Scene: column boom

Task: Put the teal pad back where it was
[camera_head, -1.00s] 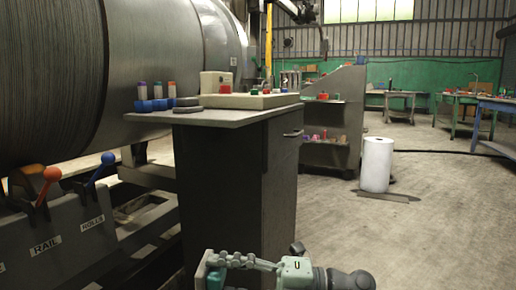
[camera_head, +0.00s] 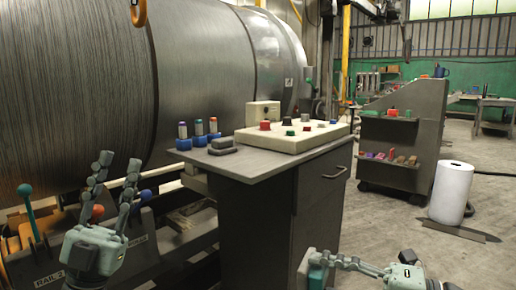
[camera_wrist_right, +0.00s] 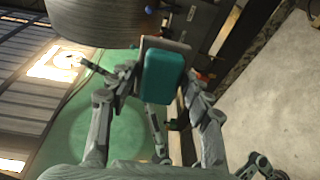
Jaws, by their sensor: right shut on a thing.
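The teal pad (camera_wrist_right: 164,76) is in my right gripper (camera_wrist_right: 157,98), on a pale grey block held between the fingers in the right wrist view. In the head view the teal pad (camera_head: 318,274) shows in part at the bottom, with the pale block beside it. My right gripper (camera_head: 335,262) is shut on it, in front of the grey cabinet and below its top. My left gripper (camera_head: 117,165) is raised at the lower left, its fingers pointing up, apart and empty. I cannot tell where the pad was before.
The cabinet top (camera_head: 262,161) carries a cream button panel (camera_head: 330,137), dark stacked pads (camera_head: 222,146) and a blue holder (camera_head: 188,142) with several small bottles. Levers (camera_head: 28,197) stand at the left below a big drum (camera_head: 195,60). A white roll (camera_head: 451,193) stands on the open floor at the right.

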